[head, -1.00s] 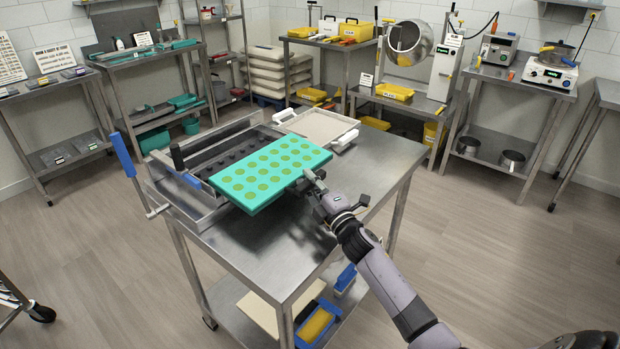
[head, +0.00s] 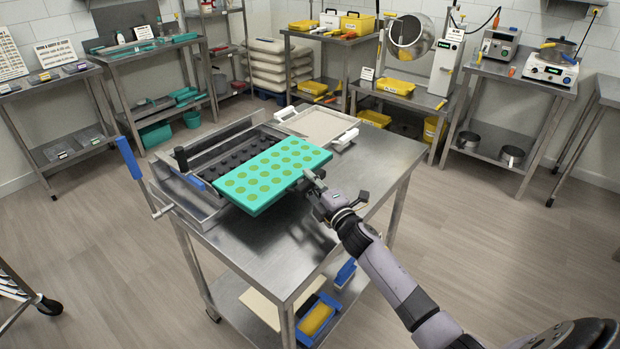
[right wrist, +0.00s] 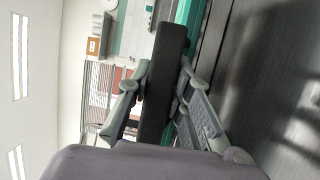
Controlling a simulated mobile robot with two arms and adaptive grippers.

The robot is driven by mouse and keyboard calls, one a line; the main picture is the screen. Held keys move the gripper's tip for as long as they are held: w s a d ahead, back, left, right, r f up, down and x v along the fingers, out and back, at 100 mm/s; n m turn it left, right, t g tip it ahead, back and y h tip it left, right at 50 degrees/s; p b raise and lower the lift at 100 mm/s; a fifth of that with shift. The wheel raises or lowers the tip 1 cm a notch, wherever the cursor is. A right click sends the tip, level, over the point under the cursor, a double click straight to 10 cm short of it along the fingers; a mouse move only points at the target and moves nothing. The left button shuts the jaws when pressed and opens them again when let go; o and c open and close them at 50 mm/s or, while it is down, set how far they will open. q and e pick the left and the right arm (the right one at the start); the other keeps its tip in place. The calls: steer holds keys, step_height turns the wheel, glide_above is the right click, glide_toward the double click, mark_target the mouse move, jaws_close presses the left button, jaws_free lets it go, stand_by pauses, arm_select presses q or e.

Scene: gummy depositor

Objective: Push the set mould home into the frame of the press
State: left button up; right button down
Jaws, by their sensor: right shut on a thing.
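The set mould (head: 262,172) is a teal slab with rows of green round cavities. It lies over the right part of the press's dark bed with black pins (head: 212,163), inside or over the metal frame (head: 165,192); whether its underside touches cannot be told. The press has a blue-handled lever (head: 129,157) at its left. My right gripper (head: 316,183) is at the mould's right edge, shut on a dark bar (right wrist: 165,85) beside the mould's teal edge (right wrist: 187,12) in the right wrist view. The contact is partly hidden in the head view. My left gripper is not in view.
The press stands on a steel table (head: 385,160) with bare top at the right and front. A pale tray (head: 318,125) with white handles lies behind the mould. A blue and yellow bin (head: 318,318) sits on the lower shelf. Open floor surrounds the table.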

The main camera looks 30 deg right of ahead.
stand_by(0.4)
steer(key=b, duration=0.2)
glide_toward(273, 164)
steer(key=shift+w+d+r, duration=0.45)
steer(key=shift+w+d, duration=0.05)
steer(key=shift+d, duration=0.2)
steer(key=shift+w+d+r, duration=0.5)
steer(key=shift+d, duration=0.25)
steer(key=shift+w+a+b, duration=0.25)
steer(key=shift+w+b, duration=0.15)
steer(key=shift+w, duration=0.2)
steer(key=shift+w+a+b, duration=0.25)
steer(key=shift+w+b, duration=0.15)
steer(key=shift+w, duration=0.2)
steer(key=shift+w+a+b, duration=0.25)
steer(key=shift+w+b, duration=0.15)
steer(key=shift+w, duration=0.2)
steer(key=shift+w+a+b, duration=0.3)
steer(key=shift+w+b, duration=0.25)
steer(key=shift+w, duration=0.15)
steer(key=shift+w+a+b, duration=0.3)
steer(key=shift+w+b, duration=0.2)
steer(key=shift+w, duration=0.25)
steer(key=shift+w+a+b, duration=0.3)
steer(key=shift+w+b, duration=0.25)
steer(key=shift+w, duration=0.15)
steer(key=shift+w+a+r+b, duration=0.1)
steer(key=shift+w+a+b, duration=0.2)
steer(key=shift+w+b, duration=0.35)
steer(key=shift+r, duration=0.2)
